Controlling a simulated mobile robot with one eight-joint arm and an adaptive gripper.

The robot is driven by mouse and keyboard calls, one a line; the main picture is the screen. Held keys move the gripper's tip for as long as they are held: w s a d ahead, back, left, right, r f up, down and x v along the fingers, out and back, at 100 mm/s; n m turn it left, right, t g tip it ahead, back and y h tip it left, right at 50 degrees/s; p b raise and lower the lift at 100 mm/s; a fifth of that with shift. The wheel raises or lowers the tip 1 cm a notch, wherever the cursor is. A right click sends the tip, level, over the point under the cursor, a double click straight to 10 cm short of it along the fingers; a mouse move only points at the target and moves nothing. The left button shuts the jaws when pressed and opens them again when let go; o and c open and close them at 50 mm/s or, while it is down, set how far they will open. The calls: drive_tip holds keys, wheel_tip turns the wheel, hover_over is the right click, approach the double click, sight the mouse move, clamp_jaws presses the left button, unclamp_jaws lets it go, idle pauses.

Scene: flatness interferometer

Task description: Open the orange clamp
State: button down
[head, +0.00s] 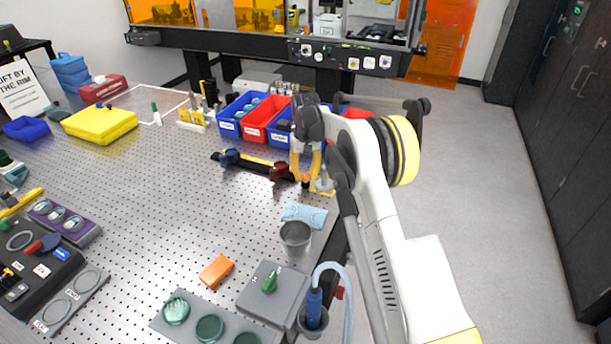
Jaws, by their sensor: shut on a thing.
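A black rail (253,166) lies on the perforated table and carries a blue clamp (229,157) and a dark red clamp (279,172). The small orange clamp (306,181) is at the rail's right end, between my fingertips and partly hidden by them. My gripper (307,178) reaches down from above with its yellow fingers and is shut on the orange clamp. Whether the clamp is open or closed is too small to tell.
Blue and red bins (254,132) stand just behind the rail. A light blue cloth (304,214) and a grey cup (295,237) are in front of my gripper, near the table's right edge. An orange block (216,271) lies further forward. The table left of the rail is largely clear.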

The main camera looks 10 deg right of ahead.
sight(305, 175)
drive_tip(key=shift+n, duration=0.5)
drive_tip(key=c, duration=1.1)
unclamp_jaws()
drive_tip(key=shift+o, duration=0.2)
wheel_tip(305, 175, up, 12)
